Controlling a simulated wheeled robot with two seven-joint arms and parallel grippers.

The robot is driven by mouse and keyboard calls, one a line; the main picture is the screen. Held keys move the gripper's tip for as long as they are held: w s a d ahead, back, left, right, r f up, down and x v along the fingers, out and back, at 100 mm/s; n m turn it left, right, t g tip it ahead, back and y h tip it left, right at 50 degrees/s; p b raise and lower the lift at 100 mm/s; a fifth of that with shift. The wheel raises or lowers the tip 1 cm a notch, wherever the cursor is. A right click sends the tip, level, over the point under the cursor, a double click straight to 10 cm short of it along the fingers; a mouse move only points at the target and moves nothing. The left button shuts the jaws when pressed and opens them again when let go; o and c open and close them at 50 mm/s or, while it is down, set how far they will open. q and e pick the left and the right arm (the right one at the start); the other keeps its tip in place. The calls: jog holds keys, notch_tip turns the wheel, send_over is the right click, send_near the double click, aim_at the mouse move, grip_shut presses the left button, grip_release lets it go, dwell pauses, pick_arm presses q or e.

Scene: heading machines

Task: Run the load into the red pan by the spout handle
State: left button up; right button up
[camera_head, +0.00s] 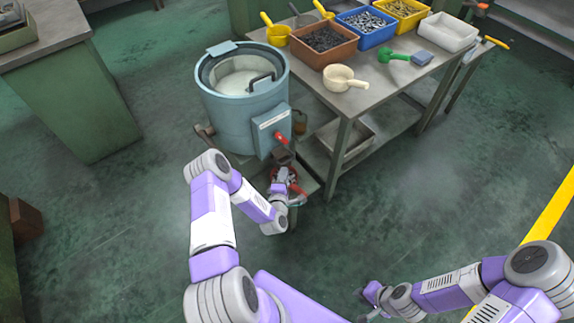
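A blue-grey drum machine (228,115) stands beside the bench, with a pale load (238,82) in its open bowl. A box with a label is on its front, and a red knob (281,138) sticks out there. Below it, a red part (297,187) shows beside my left gripper; it is partly covered, and I cannot tell whether it is the pan or a handle. My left gripper (284,179) is at this red part, low in front of the drum; its fingertips are too small to read. My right gripper (361,304) is low at the bottom centre, empty, its fingertips apart.
A metal bench (385,95) right of the drum carries brown (325,58), blue (366,42), yellow and white bins (447,32), several scoops, and a cream ladle (344,78). A green cabinet (75,100) stands at left. The floor at right is clear.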

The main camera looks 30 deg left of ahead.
aim_at(287, 162)
pick_arm(q)
jog(key=b+x, duration=0.1)
jog(key=x, duration=0.5)
jog(key=shift+w+a+b, duration=0.1)
jog(key=shift+w+b, duration=0.25)
jog(key=shift+b, duration=0.05)
grip_shut()
